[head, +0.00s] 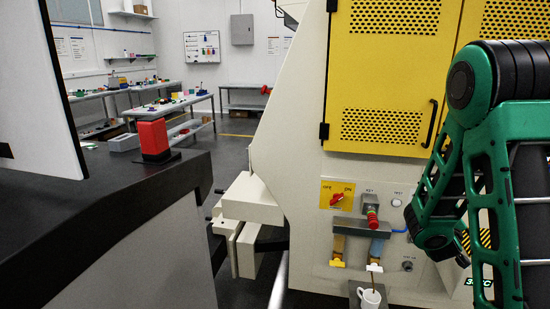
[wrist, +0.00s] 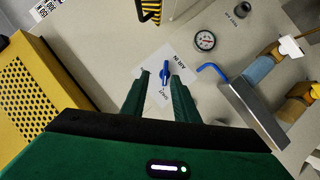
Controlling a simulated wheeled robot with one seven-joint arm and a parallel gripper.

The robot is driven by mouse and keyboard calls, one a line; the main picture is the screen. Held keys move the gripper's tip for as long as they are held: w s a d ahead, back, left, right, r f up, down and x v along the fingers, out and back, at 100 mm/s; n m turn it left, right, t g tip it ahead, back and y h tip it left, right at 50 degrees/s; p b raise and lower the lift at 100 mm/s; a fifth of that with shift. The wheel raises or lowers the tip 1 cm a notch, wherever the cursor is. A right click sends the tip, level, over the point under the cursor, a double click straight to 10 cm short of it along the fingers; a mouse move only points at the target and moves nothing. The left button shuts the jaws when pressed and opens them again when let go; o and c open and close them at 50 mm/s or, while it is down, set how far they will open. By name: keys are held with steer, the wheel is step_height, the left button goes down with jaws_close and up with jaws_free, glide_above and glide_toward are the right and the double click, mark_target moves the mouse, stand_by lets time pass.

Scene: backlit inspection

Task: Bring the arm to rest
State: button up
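My gripper (wrist: 159,84) shows in the wrist view with its two green fingers apart and nothing held between them. A blue valve handle (wrist: 165,72) on a white plate marked AIR IN and SHUT appears in the gap between the fingertips, with space on either side. Whether the fingertips reach past the handle is hard to tell. In the head view my green arm stands folded at the right, close to the machine front. The gripper itself is hidden there.
A gauge (wrist: 205,40), blue pipe (wrist: 213,68) and metal bracket (wrist: 254,115) lie near the gripper. A dark counter (head: 100,215) stands left.

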steer(key=s+d+r+m+g+y, duration=0.15)
steer(key=s+m+g, duration=0.45)
steer(key=s, duration=0.8)
steer(key=s+a+r+m+g+y, duration=0.1)
steer(key=s+a+r+g+y, duration=0.1)
steer(key=s+a, duration=0.6)
steer(key=s+a+r+m+g+y, duration=0.1)
steer(key=s+a+y, duration=0.4)
steer(key=s, duration=1)
steer(key=a+r+g, duration=0.1)
steer(key=a+g, duration=0.1)
steer(key=a, duration=0.1)
steer(key=shift+s+r, duration=0.15)
steer(key=shift+w+f, duration=0.25)
steer(key=shift+w, duration=0.35)
